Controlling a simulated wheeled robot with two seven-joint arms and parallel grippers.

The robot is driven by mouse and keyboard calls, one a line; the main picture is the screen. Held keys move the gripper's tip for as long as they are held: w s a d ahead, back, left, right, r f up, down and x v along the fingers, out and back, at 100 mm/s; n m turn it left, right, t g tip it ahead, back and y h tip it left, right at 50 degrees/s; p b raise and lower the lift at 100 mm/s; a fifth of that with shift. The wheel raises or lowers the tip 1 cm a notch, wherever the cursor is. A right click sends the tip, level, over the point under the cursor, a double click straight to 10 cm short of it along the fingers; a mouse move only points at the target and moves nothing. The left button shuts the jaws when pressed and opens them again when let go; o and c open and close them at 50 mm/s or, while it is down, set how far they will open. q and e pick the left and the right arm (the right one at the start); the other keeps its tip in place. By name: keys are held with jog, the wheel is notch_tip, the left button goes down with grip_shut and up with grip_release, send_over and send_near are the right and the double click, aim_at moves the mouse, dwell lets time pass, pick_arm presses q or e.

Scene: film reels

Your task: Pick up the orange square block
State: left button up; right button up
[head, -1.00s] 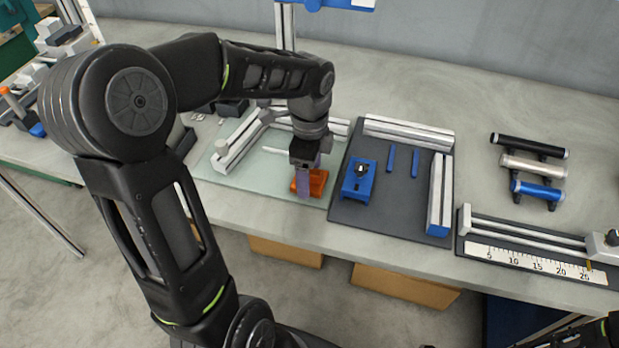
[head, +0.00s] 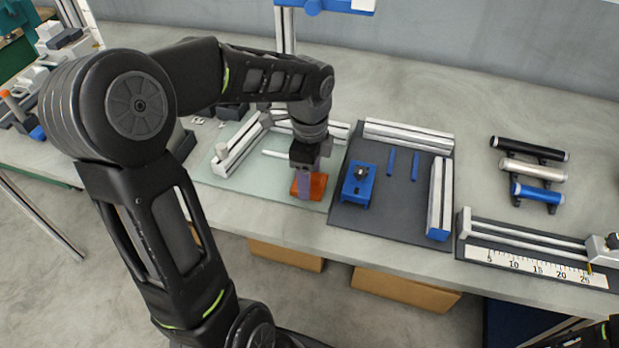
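The orange square block (head: 318,187) is on the pale glass-like plate (head: 258,182) near the front edge of the bench. My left gripper (head: 305,188) points down at the block, and its fingers cover part of it. From this angle I cannot tell whether the fingers are closed on the block or only beside it. My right gripper is not in view; only a bit of dark arm shows at the lower right corner.
Right of the plate is a dark board (head: 395,222) with a blue block (head: 358,183), two blue strips and silver rails. Further right are a ruler fixture (head: 540,264) and black, silver and blue cylinders (head: 535,170). Silver rails (head: 240,150) stand behind the orange block.

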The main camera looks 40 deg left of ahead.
pick_arm(q)
notch_tip(320, 180, up, 10)
dwell(0.5)
dwell(0.5)
